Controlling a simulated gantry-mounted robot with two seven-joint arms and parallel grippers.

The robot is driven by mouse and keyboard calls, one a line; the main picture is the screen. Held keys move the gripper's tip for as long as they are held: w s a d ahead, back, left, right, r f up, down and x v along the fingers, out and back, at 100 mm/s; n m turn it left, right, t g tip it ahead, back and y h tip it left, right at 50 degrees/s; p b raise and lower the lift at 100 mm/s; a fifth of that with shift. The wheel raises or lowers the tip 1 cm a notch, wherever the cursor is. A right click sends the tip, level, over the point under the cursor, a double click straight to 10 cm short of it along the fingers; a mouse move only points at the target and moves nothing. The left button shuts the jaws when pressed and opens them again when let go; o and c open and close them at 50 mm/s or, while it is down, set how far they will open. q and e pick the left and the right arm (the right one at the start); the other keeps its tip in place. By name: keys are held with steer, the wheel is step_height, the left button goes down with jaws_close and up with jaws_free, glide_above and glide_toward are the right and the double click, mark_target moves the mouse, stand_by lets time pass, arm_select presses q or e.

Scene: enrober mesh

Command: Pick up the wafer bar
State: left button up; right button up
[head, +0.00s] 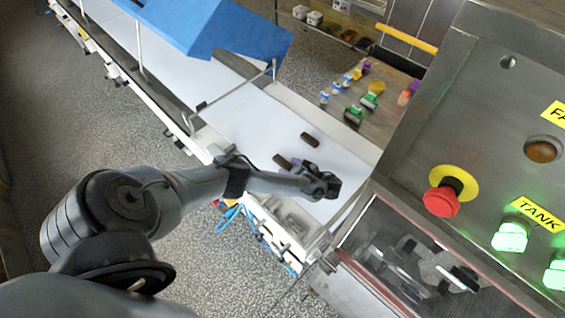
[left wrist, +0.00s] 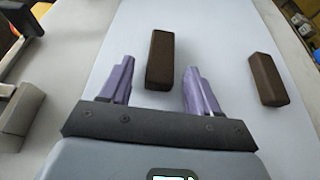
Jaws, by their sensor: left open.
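Two dark brown bars lie on the white belt (head: 245,115). The nearer bar (head: 283,161) is beside my left gripper (head: 318,181) in the head view. In the left wrist view, one bar (left wrist: 160,60) lies just beyond and between the two purple fingertips of my left gripper (left wrist: 157,82), with white belt showing on both sides of it. The other bar (left wrist: 267,79) lies to the right, outside the fingers; in the head view this farther bar (head: 309,139) is fully visible. My left gripper is open and empty. My right gripper is in neither view.
A control panel with a red stop button (head: 441,201) stands at the right. A blue cover (head: 222,38) spans the belt farther back. Small coloured bottles (head: 353,114) stand on a surface beyond the belt.

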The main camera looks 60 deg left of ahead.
arm_select(q)
steer(key=c, duration=0.9)
steer(key=shift+r, duration=0.2)
